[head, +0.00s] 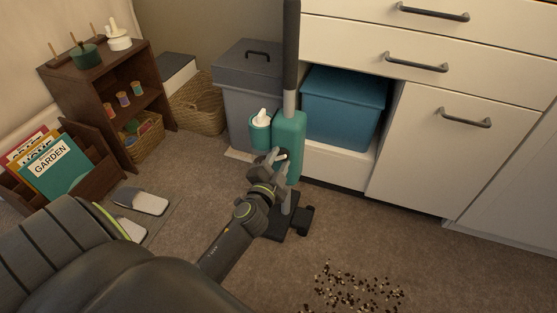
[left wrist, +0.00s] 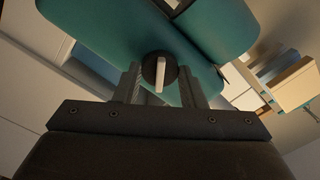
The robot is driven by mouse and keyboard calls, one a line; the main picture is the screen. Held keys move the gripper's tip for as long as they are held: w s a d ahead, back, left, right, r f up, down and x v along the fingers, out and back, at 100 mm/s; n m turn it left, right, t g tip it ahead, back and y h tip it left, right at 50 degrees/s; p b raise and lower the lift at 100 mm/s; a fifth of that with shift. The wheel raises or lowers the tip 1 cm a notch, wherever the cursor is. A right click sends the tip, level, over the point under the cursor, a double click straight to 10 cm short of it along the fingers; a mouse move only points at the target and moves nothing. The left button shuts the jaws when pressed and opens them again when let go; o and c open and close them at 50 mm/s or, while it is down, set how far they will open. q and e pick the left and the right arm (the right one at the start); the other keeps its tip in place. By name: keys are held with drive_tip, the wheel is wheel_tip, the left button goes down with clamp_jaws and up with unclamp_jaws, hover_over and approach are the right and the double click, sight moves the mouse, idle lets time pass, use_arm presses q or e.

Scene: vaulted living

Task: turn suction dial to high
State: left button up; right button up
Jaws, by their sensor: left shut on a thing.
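A teal upright vacuum (head: 290,130) with a dark handle stands in front of the cabinet, and its teal body fills the top of the left wrist view (left wrist: 100,35). The suction dial (left wrist: 159,72) is a dark disc with a white pointer bar, which lies nearly vertical in the left wrist view. My left gripper (head: 279,157) is at the front of the vacuum body. Its fingers (left wrist: 160,82) are shut on the dial, one on either side. The dial is hidden behind the gripper in the head view. My right gripper is in neither view.
A grey lidded bin (head: 245,90) stands behind the vacuum. A blue box (head: 345,105) sits in the white cabinet's open bay (head: 335,165). Dark crumbs (head: 355,290) lie on the carpet. Slippers (head: 140,200) and a wooden shelf (head: 100,110) are at left.

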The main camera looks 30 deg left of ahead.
use_arm(q)
drive_tip(key=shift+m, duration=0.6)
drive_tip(key=o, duration=1)
drive_tip(key=shift+s, duration=0.1)
drive_tip(key=b+v, duration=0.1)
drive_tip(key=v, duration=1.6)
drive_tip(key=shift+b, duration=0.4)
drive_tip(key=shift+d, duration=0.1)
